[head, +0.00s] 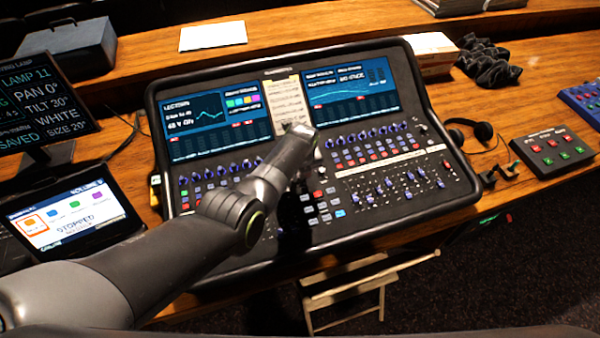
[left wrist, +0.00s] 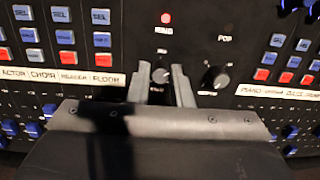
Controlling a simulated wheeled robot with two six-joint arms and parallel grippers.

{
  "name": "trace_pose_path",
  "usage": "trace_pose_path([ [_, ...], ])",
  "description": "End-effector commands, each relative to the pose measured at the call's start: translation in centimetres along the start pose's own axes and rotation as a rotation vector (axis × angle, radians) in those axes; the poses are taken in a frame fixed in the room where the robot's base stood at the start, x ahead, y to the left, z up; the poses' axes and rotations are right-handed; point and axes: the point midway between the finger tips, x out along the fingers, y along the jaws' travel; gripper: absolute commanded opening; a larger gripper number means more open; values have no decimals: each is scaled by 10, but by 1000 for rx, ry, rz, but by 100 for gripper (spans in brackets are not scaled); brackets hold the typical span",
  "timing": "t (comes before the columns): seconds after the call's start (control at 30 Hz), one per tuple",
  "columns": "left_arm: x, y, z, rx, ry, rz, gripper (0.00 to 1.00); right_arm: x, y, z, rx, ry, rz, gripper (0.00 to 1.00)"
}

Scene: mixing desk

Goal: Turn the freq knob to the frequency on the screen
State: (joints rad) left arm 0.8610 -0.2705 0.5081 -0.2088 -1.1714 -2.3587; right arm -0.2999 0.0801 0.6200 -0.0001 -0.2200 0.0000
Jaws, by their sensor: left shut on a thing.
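The mixing desk (head: 350,143) stands on the wooden table. Its left screen (head: 214,113) shows a curve and small blurred lines of text; I cannot read the frequency surely. My left gripper (head: 298,133) reaches over the middle of the desk and hides what is under it. In the left wrist view, my left gripper (left wrist: 162,82) is shut on a small dark knob (left wrist: 160,74), with one finger on each side. The knob's label is too blurred to read. A second dark knob (left wrist: 215,77) with a white mark sits free to its right. My right gripper is not in view.
A red light (left wrist: 165,18) glows above the held knob. Rows of blue and red buttons (left wrist: 67,38) flank the knobs. A laptop screen (head: 72,217) stands left of the desk; headphones (head: 470,132) and a small button box (head: 553,149) lie right.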

Motion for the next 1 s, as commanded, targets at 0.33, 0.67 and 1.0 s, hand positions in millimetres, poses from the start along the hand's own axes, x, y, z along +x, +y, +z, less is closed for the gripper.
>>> trace_pose_path([
  [0.33, -2, -1, 2, 175, 2, -19, 0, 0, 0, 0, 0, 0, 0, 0],
  [0.67, -2, -1, 2, 221, 4, -23, 0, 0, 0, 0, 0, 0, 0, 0],
  [1.0, -2, -1, 2, 221, 4, -22, 23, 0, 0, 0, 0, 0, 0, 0],
])
